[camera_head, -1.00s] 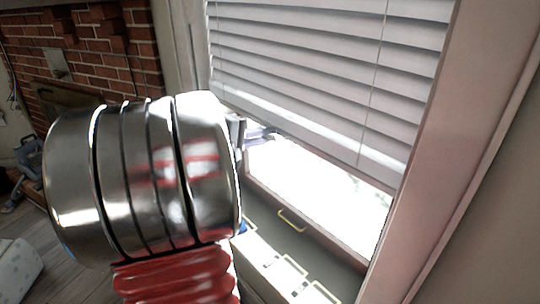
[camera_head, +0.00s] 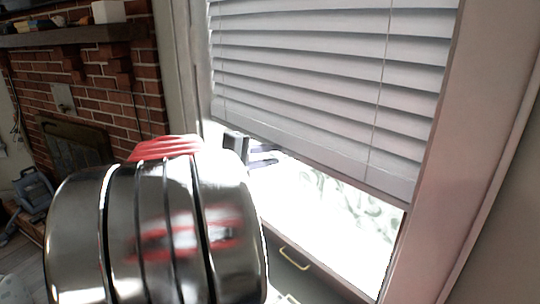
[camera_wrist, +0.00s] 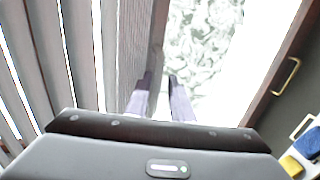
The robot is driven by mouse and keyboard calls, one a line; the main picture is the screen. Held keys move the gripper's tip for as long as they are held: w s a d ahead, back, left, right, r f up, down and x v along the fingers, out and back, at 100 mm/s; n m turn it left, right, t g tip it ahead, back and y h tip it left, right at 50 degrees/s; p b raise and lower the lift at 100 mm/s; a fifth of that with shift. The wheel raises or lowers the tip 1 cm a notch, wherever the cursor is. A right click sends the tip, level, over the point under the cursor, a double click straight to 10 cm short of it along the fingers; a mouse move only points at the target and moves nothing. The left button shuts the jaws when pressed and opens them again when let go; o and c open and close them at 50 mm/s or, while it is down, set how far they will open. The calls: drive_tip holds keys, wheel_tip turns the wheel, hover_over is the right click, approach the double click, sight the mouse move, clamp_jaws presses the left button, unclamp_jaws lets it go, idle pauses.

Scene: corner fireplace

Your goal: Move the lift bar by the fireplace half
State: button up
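The lift bar (camera_head: 330,169) is the pale bottom rail of a white slatted blind (camera_head: 330,75), partly lowered over a bright window beside the brick fireplace. In the wrist view, my gripper (camera_wrist: 160,80) is open, with two purple-grey fingers apart. The grey rail (camera_wrist: 133,45) runs lengthwise in front of the left finger, its edge near the gap. I cannot tell whether a finger touches it.
The brick fireplace (camera_head: 105,85) with a mantel (camera_head: 70,36) stands left. A window frame (camera_head: 440,150) borders the right side. Below the window are drawers with a brass handle (camera_head: 294,258), also visible in the wrist view (camera_wrist: 286,76). Bright open space lies under the rail.

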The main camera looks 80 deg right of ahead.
drive_tip(key=shift+o, duration=0.4)
drive_tip(key=shift+w+r, duration=0.1)
drive_tip(key=shift+w, duration=0.15)
drive_tip(key=v, duration=1.3)
drive_tip(key=shift+a, duration=0.4)
drive_tip(key=w+a+f+n+t+y, duration=0.1)
drive_tip(key=w+a+f+t+y, duration=0.25)
drive_tip(key=a+f, duration=0.4)
drive_tip(key=w+a+f+n+t+y, duration=0.2)
drive_tip(key=w+a+f+t, duration=0.2)
drive_tip(key=a+f, duration=0.4)
drive_tip(key=w+a+n+t+y, duration=0.2)
drive_tip(key=w+a+t+y, duration=0.1)
drive_tip(key=a, duration=1.2)
drive_tip(key=w+a+f+n+t+y, duration=0.1)
drive_tip(key=w+a+n+t+y, duration=0.1)
drive_tip(key=a, duration=1.3)
drive_tip(key=shift+w+t+y, duration=0.6)
drive_tip(key=shift+t+y, duration=0.35)
drive_tip(key=shift+t, duration=0.3)
